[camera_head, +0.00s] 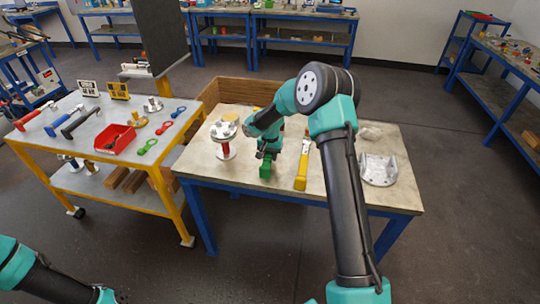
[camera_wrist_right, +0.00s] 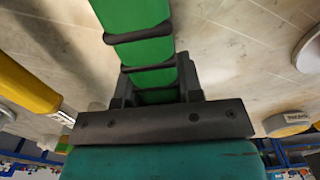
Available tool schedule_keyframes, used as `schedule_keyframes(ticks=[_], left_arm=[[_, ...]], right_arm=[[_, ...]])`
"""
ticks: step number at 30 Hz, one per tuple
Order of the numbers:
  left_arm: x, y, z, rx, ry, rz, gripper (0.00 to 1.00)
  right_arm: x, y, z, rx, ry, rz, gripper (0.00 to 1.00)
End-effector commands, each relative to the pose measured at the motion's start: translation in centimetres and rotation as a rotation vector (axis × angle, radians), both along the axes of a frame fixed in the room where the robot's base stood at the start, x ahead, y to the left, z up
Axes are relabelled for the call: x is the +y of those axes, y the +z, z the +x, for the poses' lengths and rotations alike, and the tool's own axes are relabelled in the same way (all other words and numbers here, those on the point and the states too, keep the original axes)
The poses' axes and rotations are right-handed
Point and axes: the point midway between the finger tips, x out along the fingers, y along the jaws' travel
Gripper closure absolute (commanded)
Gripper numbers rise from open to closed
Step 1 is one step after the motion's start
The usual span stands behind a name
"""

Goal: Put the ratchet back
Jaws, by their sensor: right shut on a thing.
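My right gripper (camera_head: 268,153) is over the middle of the central table and is shut on a green-handled tool, which looks like the ratchet (camera_head: 265,170). In the right wrist view the green handle (camera_wrist_right: 145,50) with dark bands runs up out of frame from between the fingers. Its head is not visible, and I cannot tell whether it touches the table. A yellow-handled tool (camera_head: 301,175) lies just to its right; it also shows at the left of the wrist view (camera_wrist_right: 22,85). Only my left arm's links show at the lower left; its gripper is out of view.
A flanged vessel with a red part (camera_head: 224,148) stands to the left on the table (camera_head: 215,172). A grey metal fixture (camera_head: 378,172) sits at the right. A wooden box wall (camera_head: 235,92) rises behind. The yellow cart (camera_head: 85,160) at left carries hammers, rings and a red bin (camera_head: 115,139).

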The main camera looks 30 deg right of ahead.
Motion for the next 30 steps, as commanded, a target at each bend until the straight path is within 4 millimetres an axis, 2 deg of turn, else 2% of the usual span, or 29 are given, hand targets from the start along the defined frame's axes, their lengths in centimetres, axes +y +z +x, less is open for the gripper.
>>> schedule_keyframes(ticks=[13,14,22,27,30], left_arm=[[0.00,0.00,0.00,0.000,0.000,0.000,0.33],[0.00,0.00,0.00,0.000,0.000,0.000,0.33],[0.00,0.00,0.00,0.000,0.000,0.000,0.33],[0.00,0.00,0.00,0.000,0.000,0.000,0.33],[0.00,0.00,0.00,0.000,0.000,0.000,0.33]], right_arm=[[-0.04,-0.77,0.02,-0.001,0.000,-0.001,0.94],[-0.04,-0.73,0.03,-0.001,0.000,-0.001,0.63],[-0.02,-0.77,0.01,-0.001,0.000,-0.001,0.37],[-0.01,-0.79,0.01,0.000,0.000,0.000,0.36],[0.01,-0.85,-0.04,0.001,0.000,0.000,0.27]])
